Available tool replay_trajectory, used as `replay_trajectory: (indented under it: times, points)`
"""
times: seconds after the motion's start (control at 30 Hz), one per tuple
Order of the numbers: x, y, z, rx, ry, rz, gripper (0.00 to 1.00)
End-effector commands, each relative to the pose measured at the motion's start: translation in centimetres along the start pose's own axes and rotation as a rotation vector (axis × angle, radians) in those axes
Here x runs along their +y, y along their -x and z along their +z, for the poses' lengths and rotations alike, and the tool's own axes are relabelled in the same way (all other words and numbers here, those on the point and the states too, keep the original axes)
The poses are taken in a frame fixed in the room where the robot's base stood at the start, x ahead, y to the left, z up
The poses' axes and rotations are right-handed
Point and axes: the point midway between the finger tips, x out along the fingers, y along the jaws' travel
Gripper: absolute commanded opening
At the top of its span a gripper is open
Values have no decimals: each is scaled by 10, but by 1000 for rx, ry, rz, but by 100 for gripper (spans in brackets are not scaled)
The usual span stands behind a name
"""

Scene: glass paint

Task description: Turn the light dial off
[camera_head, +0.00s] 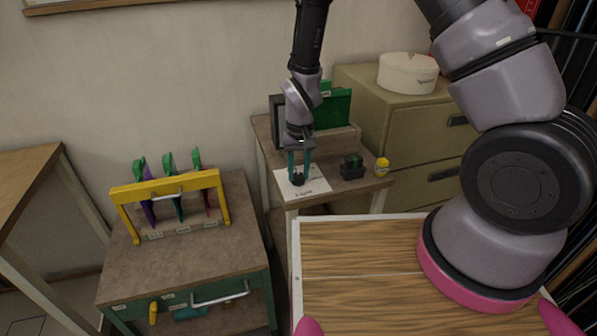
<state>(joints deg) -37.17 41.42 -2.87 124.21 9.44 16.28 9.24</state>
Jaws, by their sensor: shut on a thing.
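The light dial (297,180) is a small black knob on a white sheet with dark lettering (316,187), which lies on a small side table. My gripper (298,172) points straight down over the sheet, with its teal fingers on either side of the dial and shut on it. The fingers partly cover the dial, so its pointer or setting cannot be read. The lettering on the sheet is too small to read.
A dark green block (352,166) and a small yellow item (382,166) stand right of the sheet. A green folder (333,108) stands behind. A drawer cabinet (398,121) with a round white box (407,72) is at right. A yellow rack (170,190) stands on the left bench.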

Motion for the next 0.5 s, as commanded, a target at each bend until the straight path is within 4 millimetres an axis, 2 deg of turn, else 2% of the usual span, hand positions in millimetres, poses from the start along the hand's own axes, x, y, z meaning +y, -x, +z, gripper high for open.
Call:
replay_trajectory:
  times: [0.2,0.5]
  points:
    - [0,0,0,-4,152,0,0]
    - [0,0,0,-8,274,0,0]
